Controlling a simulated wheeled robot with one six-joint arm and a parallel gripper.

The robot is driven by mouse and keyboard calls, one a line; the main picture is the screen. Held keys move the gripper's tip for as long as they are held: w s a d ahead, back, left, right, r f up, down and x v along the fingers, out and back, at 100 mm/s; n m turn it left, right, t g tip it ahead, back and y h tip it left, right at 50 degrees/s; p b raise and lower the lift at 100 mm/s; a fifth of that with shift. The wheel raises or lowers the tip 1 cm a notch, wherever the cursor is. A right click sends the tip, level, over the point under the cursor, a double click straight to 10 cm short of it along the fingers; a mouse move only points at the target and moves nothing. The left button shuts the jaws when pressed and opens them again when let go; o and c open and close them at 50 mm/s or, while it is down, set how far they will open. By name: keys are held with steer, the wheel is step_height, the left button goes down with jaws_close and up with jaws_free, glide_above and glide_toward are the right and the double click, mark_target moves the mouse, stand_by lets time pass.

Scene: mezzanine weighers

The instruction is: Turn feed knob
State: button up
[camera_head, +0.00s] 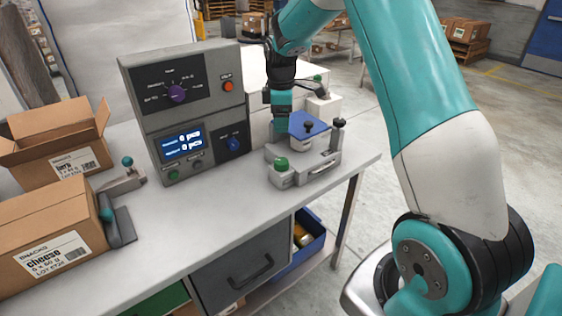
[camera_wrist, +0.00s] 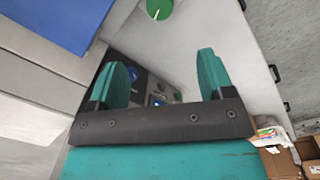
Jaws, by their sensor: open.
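A grey control panel (camera_head: 185,110) stands on the bench. Its upper box has a purple knob (camera_head: 177,94) with a ring of labels and a red button (camera_head: 227,86). Its lower box has a lit display (camera_head: 183,144) and a blue knob (camera_head: 233,144). The labels are too small to tell which knob is the feed knob. My gripper (camera_head: 281,122) hangs to the right of the panel, apart from its knobs, beside a device with a blue plate (camera_head: 308,124). In the wrist view my gripper (camera_wrist: 165,75) is open and empty, with part of the panel (camera_wrist: 150,88) beyond its fingers.
A grey unit with a green knob (camera_head: 281,164) sits below my gripper; a green knob (camera_wrist: 158,8) also shows in the wrist view. Cardboard boxes (camera_head: 50,220) stand at the left. The bench top (camera_head: 215,215) is clear before the panel. A drawer (camera_head: 240,270) is underneath.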

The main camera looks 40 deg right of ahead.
mark_target(281, 161)
steer(key=f+p, duration=0.1)
steer(key=f, duration=0.4)
steer(key=f+p, duration=0.1)
steer(key=f, duration=0.4)
steer(key=f+p, duration=0.1)
steer(key=f, duration=0.4)
steer(key=shift+w+d+f, duration=0.1)
steer(key=shift+w+d, duration=0.2)
steer(key=shift+w, duration=0.05)
steer(key=c, duration=0.9)
